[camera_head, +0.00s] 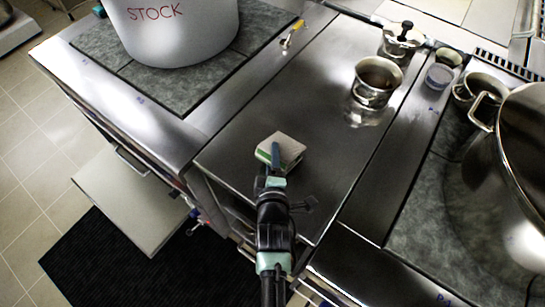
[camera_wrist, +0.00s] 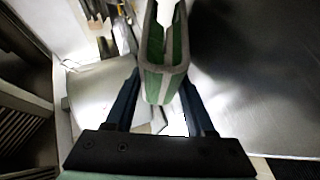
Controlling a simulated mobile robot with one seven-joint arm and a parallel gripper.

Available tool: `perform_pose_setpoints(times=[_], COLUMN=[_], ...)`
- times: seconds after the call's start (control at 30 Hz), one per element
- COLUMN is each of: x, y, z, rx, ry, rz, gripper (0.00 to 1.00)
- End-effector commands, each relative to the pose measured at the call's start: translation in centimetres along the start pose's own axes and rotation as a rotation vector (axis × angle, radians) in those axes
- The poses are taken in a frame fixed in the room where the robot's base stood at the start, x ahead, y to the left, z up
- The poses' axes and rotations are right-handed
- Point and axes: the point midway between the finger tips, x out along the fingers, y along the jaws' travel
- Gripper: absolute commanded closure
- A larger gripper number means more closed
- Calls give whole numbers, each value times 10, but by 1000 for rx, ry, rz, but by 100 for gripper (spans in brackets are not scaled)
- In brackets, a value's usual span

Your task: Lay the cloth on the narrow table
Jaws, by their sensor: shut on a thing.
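The cloth (camera_head: 286,146) is a small folded pad, whitish on top with a green edge. In the wrist view the cloth (camera_wrist: 163,82) shows green and pale stripes with a grey edge. My gripper (camera_head: 274,160) is shut on it, and in the wrist view its two dark fingers (camera_wrist: 161,98) stand on either side of it. The cloth is over the near part of a narrow steel table top (camera_head: 320,100) between two hob sections. I cannot tell whether it touches the surface.
A small steel pot (camera_head: 377,82) stands on the table top's far right part, with a lidded pot (camera_head: 402,38) behind. A yellow-handled tool (camera_head: 292,35) lies at the far left. A large STOCK pot (camera_head: 175,30) stands left, a big steel pot (camera_head: 520,170) right. The table's middle is clear.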

Motion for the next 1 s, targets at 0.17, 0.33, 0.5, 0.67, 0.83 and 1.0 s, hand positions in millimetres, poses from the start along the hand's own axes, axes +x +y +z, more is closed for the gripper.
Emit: perform_pose_setpoints(times=[0.17,0.33,0.5,0.67,0.83,1.0], x=[1,1,1,0,-16,-47], y=[-3,-3,-2,0,-1,-1], z=[0,0,0,0,0,0], rx=[0,0,0,0,-1,-2], ry=[0,0,0,0,0,0], rz=[0,0,0,0,-1,-2], gripper=[40,16,16,16,16,16])
